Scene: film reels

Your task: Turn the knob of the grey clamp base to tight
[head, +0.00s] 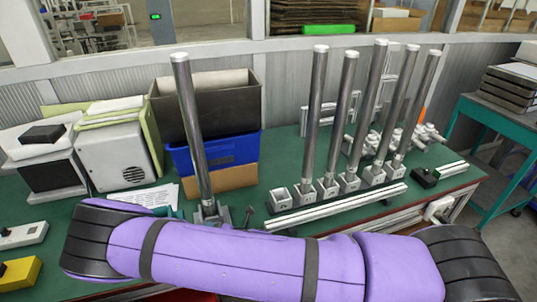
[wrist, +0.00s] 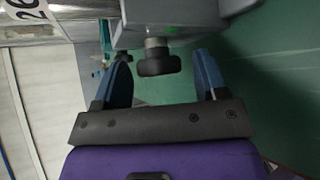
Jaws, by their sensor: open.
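The grey clamp base (head: 210,213) stands on the green bench in the head view, with a tall metal post (head: 192,130) upright in it. Its lower part is hidden behind my purple arm. In the wrist view the grey clamp base (wrist: 175,22) is at the top, and its dark knob (wrist: 157,65) sticks out from it on a short metal stem. My gripper (wrist: 162,56) is open, with one blue finger on each side of the knob and a visible gap to both. I cannot tell the knob's tightness from its look.
To the right, several metal posts (head: 345,120) stand in small grey bases behind a metal rail (head: 335,208). A blue bin (head: 215,152) and a grey box (head: 118,155) stand behind and left. A yellow block (head: 20,273) lies at the front left.

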